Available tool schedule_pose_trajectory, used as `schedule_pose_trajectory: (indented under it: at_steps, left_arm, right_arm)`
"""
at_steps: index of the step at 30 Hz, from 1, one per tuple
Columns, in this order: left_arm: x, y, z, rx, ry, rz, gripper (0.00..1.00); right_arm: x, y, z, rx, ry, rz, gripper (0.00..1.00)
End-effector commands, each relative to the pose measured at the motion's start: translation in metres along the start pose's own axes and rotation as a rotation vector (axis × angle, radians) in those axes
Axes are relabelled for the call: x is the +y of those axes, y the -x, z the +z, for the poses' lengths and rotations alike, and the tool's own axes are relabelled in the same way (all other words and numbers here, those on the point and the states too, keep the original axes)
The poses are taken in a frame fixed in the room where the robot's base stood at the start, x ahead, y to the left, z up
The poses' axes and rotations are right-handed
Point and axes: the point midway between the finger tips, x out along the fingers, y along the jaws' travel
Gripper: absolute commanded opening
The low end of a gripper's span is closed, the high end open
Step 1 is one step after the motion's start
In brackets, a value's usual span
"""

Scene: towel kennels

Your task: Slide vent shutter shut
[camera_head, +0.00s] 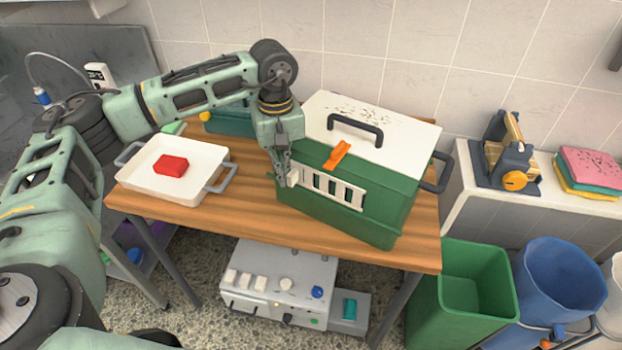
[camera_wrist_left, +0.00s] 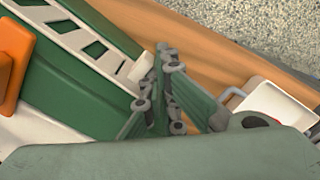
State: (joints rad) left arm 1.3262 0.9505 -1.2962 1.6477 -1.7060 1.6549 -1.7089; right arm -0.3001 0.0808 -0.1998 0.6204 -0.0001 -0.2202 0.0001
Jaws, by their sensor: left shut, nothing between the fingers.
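A green kennel box (camera_head: 370,226) with a white lid (camera_head: 395,140) stands on the wooden table. A white slotted vent shutter (camera_head: 334,188) is on its front side, with green showing through the slots. An orange latch (camera_head: 337,156) sits above it at the lid edge. My left gripper (camera_head: 282,180) is shut and empty at the left end of the shutter. In the left wrist view the closed fingertips (camera_wrist_left: 166,60) are beside the end of the shutter (camera_wrist_left: 85,40); I cannot tell whether they touch it. My right gripper is not in view.
A white tray (camera_head: 150,186) with a red block (camera_head: 171,165) is on the table's left. Behind my left gripper is another green object (camera_head: 230,121). A grey control box (camera_head: 280,283) is below the table. Green (camera_head: 465,290) and blue (camera_head: 556,285) bins stand at right.

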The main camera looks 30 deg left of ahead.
Motion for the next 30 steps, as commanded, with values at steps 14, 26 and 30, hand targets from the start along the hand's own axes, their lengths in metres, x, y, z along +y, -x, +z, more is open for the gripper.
schedule_pose_trajectory:
  at_steps: [14, 26, 30]
  left_arm:
    - [0.002, 0.019, 0.002, 0.001, 0.0, 0.0, 0.0]
    - [-0.001, 0.051, -0.001, 0.001, 0.0, 0.0, 0.0]
    - [-0.002, 0.062, -0.002, 0.001, 0.001, 0.001, 0.0]
  right_arm:
    - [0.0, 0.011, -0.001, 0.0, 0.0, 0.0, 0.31]
    - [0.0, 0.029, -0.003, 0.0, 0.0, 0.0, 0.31]
    - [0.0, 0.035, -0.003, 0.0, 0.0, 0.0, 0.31]
